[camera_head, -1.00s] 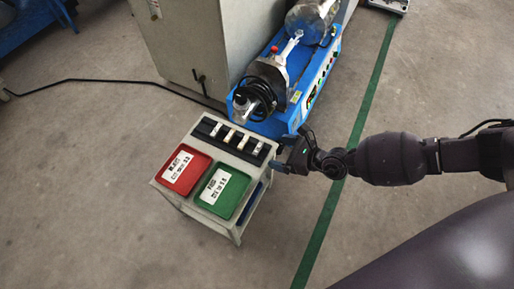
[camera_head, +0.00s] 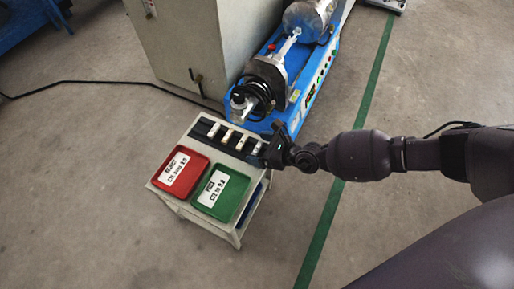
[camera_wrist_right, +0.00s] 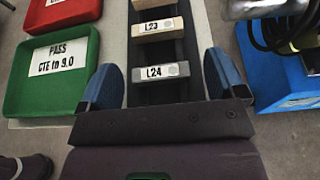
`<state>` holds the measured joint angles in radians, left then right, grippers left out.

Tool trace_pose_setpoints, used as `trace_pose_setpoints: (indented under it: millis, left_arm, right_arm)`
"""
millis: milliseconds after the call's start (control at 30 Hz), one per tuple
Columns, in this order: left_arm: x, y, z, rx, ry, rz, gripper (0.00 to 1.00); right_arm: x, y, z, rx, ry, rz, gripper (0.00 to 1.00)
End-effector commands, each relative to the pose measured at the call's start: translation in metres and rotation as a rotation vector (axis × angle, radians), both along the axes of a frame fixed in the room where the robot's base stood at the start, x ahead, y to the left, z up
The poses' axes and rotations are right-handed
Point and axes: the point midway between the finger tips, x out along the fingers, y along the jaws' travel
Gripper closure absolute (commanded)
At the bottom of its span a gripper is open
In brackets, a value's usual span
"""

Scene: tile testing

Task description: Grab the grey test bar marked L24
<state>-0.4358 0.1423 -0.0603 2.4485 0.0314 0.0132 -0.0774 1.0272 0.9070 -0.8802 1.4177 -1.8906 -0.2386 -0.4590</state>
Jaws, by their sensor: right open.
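The grey test bar marked L24 (camera_wrist_right: 160,72) lies across the dark rack in the right wrist view, its label facing up. My right gripper (camera_wrist_right: 160,78) is open, with one blue finger on each side of the bar in the picture. I see gaps between the fingers and the bar's ends; how high the fingers are above it I cannot tell. A paler beige bar marked L23 (camera_wrist_right: 158,27) lies farther up the rack. In the head view my right gripper (camera_head: 271,151) is at the right end of the black rack (camera_head: 204,127). My left gripper is not in view.
A red tray (camera_head: 180,172) and a green tray (camera_head: 222,193) marked PASS sit on the small pale table (camera_head: 235,233) in front of the rack. A blue machine (camera_head: 292,122) stands close behind it, with a black cable coil. Floor right of the table is clear.

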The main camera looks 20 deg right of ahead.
Motion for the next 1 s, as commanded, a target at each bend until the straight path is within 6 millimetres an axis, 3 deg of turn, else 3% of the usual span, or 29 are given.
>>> trace_pose_setpoints:
  millis: [33,400,733,867,1000]
  left_arm:
    - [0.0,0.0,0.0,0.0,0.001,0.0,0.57]
    - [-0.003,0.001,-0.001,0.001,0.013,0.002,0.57]
    - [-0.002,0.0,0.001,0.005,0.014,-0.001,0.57]
    - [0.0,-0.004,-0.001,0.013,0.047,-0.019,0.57]
    - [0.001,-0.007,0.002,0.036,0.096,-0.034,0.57]
  right_arm:
    - [0.0,0.0,0.0,0.0,0.0,0.0,0.11]
    - [0.0,0.0,0.0,0.001,-0.001,0.0,0.64]
    - [0.001,0.0,0.008,0.001,-0.003,-0.001,0.64]
    - [0.003,0.0,0.027,0.002,-0.008,-0.001,0.64]
    - [0.005,0.0,0.06,0.003,-0.015,-0.001,0.64]
